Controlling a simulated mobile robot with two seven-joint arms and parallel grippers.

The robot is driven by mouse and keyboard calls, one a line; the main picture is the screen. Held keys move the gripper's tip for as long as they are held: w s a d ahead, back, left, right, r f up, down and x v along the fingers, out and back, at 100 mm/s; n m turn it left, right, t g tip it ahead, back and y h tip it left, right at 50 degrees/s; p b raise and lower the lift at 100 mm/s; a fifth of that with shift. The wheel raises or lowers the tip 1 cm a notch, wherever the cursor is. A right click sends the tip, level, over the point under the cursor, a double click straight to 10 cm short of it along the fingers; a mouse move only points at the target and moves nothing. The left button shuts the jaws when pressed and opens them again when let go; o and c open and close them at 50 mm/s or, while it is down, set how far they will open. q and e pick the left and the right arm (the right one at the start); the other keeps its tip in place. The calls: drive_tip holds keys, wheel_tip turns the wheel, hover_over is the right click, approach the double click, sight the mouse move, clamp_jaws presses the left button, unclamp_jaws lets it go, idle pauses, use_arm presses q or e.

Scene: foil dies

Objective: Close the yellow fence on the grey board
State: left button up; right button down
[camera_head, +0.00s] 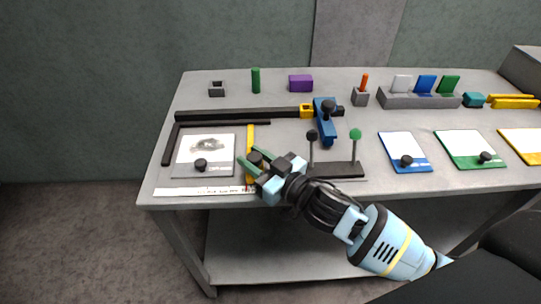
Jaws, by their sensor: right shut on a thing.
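The grey board (186,157) lies at the left front of the table, with a picture and a black knob on it. A dark L-shaped rail (168,146) runs along its left and back sides. The yellow fence (250,136) is a thin bar just right of the board, running front to back, with a narrow gap visible between them. My right gripper (250,160) comes in from the lower right and is shut on the fence at a dark knob, covering the fence's middle. My left gripper is not in view.
A long dark bar (240,113) with a blue arm (325,122) lies behind. A dark stand (345,170) with black and green knobs is just right of my gripper. A white strip (195,191) lies along the front edge. Blue-, green- and yellow-edged boards are at right.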

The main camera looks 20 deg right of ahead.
drive_tip(key=a, duration=0.2)
drive_tip(key=shift+w+a, duration=0.55)
drive_tip(key=shift+a, duration=0.4)
drive_tip(key=c, duration=1.1)
unclamp_jaws()
drive_tip(key=v, duration=0.6)
drive_tip(key=shift+s+d+f, duration=0.1)
drive_tip(key=shift+s+d, duration=0.05)
drive_tip(key=shift+s, duration=0.1)
drive_tip(key=shift+s+d, duration=0.3)
drive_tip(key=shift+s, duration=0.3)
